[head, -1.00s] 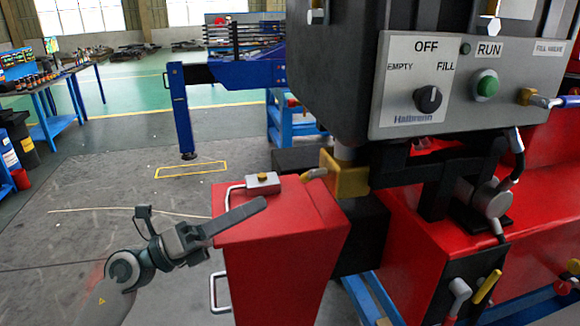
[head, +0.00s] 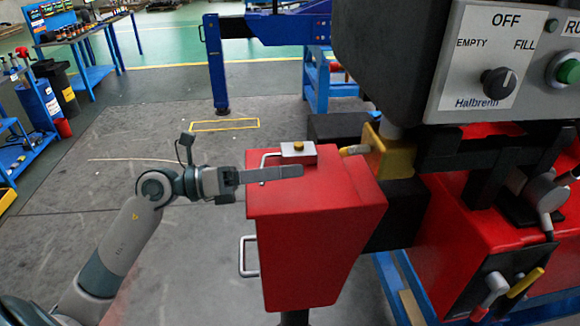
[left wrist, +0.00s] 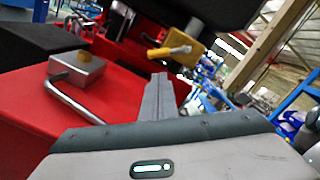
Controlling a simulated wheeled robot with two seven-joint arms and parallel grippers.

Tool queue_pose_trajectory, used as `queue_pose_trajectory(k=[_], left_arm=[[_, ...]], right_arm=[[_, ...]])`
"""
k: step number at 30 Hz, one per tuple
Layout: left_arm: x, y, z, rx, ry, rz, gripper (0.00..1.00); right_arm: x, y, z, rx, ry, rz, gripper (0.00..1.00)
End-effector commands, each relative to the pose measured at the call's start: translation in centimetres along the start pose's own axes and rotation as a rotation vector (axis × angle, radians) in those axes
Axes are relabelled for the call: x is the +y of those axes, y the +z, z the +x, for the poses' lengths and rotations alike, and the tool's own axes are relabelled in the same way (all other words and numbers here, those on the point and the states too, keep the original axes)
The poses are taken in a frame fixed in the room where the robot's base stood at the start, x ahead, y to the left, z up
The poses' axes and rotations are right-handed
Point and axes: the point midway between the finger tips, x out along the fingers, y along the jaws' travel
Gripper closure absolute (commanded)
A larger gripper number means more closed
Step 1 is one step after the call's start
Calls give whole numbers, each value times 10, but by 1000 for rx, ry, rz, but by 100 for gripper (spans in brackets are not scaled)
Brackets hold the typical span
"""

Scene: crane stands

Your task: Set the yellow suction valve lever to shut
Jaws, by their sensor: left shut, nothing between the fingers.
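A yellow lever (head: 353,150) sticks out to the left from a yellow valve block (head: 388,152) under the dark cabinet. In the left wrist view the lever (left wrist: 170,50) shows ahead of the fingertips, on its yellow block (left wrist: 190,48). My left gripper (head: 300,171) is shut and empty. Its fingers lie over the top of the red tank, left of the lever and apart from it in the head view. The fingers also show in the left wrist view (left wrist: 158,84). My right gripper is not in view.
The red tank (head: 315,240) has a silver cap block (head: 298,152) and a bent handle on top, close to my fingers. A control panel (head: 490,60) hangs at right. A second yellow handle (head: 527,283) stands beside a red one (head: 492,290).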

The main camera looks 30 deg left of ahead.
Motion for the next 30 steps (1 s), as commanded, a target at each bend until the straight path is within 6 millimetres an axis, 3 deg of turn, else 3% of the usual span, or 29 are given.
queue_pose_trajectory(k=[15, 21, 30], left_arm=[[-2, 3, 72, -1, -2, -1, 100], [-1, 1, 84, 0, -1, 0, 100], [-1, 0, 84, 0, -1, 1, 100]], right_arm=[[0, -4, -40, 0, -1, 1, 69], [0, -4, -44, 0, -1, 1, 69], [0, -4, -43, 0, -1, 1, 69]])
